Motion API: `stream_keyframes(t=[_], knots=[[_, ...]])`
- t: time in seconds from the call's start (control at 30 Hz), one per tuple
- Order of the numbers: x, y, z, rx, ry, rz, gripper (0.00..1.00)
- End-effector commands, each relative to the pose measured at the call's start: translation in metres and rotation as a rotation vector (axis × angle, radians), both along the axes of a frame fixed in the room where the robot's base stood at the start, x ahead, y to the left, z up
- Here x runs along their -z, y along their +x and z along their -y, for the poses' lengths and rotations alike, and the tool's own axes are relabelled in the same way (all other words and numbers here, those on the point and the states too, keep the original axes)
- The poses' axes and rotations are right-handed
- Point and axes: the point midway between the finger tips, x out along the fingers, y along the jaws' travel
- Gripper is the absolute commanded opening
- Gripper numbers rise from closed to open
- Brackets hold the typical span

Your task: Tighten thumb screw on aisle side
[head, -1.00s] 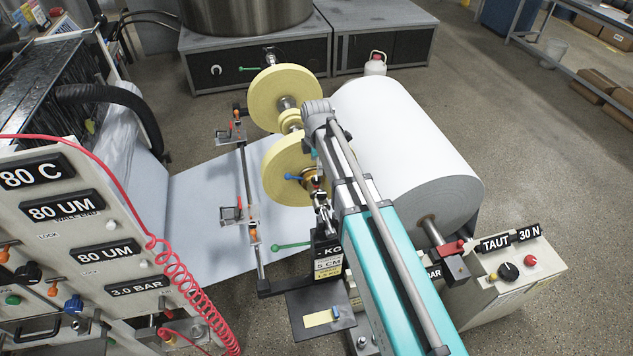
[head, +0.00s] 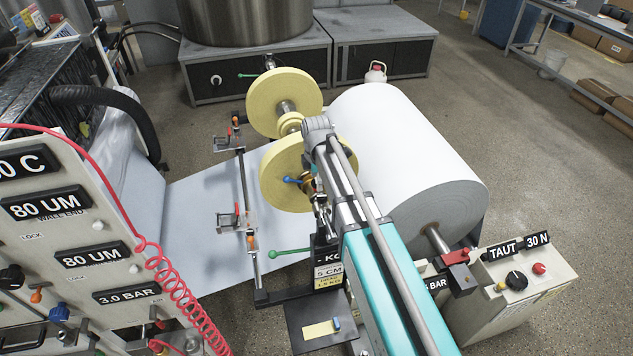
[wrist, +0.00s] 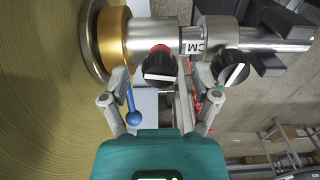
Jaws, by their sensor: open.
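In the wrist view, a black thumb screw with a white line (wrist: 159,66) sits on the metal shaft (wrist: 156,32), beside a brass collar (wrist: 114,37). My gripper (wrist: 162,77) is open, its fingertips to either side of this screw and apart from it. A second black knob with a white line (wrist: 231,68) is just right of the right finger, which is very close to it. In the head view, my gripper (head: 318,197) is at the near side of the closer yellow roll (head: 281,175); my arm hides the screws there.
A blue-tipped lever (wrist: 131,106) hangs close to the left finger. A large white paper roll (head: 405,150) lies right of my arm. A control panel (head: 50,240) with a red coiled hose (head: 165,275) stands at left; a TAUT box (head: 520,285) stands at right.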

Motion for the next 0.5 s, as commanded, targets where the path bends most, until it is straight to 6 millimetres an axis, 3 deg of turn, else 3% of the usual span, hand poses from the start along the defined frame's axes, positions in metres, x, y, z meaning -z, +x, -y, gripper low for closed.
stream_keyframes(t=[0.23,0.5], knots=[[-0.0001,0.0000,0.0000,0.000,0.000,0.000,0.79],[-0.0001,0.0000,0.0000,0.000,0.000,0.000,0.29]])
